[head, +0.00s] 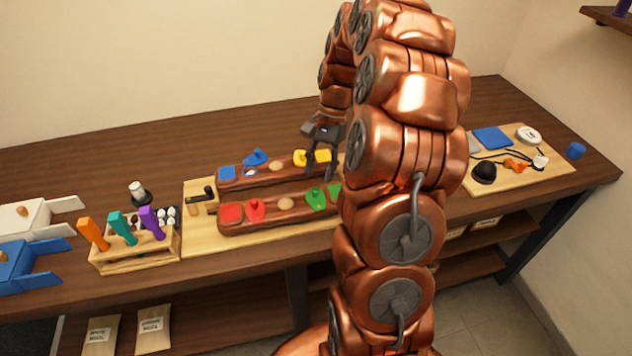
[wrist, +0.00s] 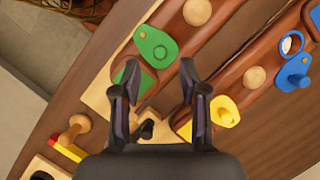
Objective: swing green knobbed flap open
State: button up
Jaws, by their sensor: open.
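The green knobbed flap (head: 316,199) lies on the nearer brown rail of the wooden board, beside a green square (head: 335,189). In the wrist view the green flap (wrist: 148,42) has a round knob and a small orange pivot dot, and the green square (wrist: 130,82) lies just below it. My gripper (head: 318,174) is open and empty above the rails. In the wrist view its fingertips (wrist: 158,68) are spread to either side below the flap, apart from the knob. Whether the flap covers anything is hidden.
Red (head: 254,210), blue (head: 256,158) and yellow (head: 300,158) flaps sit close by on the two rails. A tool rack (head: 135,252) stands left of the board. A tray with cables (head: 545,172) lies to the right. My arm hides the board's right end in the head view.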

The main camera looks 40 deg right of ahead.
aim_at(315, 188)
jog(key=shift+p+x, duration=0.65)
jog(key=shift+x, duration=1.65)
jog(key=shift+c, duration=0.4)
grip_shut()
